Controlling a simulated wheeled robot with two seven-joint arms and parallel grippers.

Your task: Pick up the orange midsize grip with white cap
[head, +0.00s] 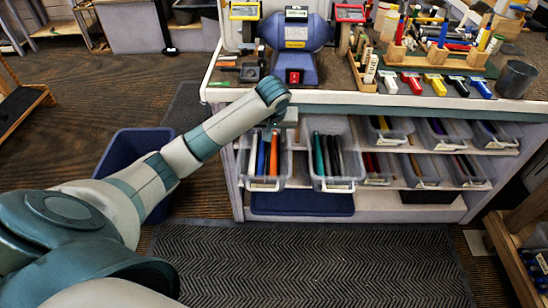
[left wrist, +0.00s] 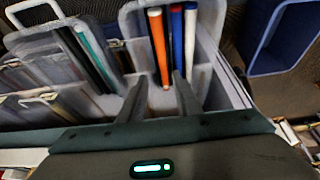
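An orange grip with a white cap (left wrist: 159,50) stands in a clear front bin, and it also shows in the head view (head: 274,155). My right gripper is not in view.
The clear bin (head: 264,184) sits on the shelf under the workbench top (head: 370,98). A second pulled-out bin (head: 334,186) with green and dark grips is close on its right. A blue tub (head: 128,150) stands on the floor to the left.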

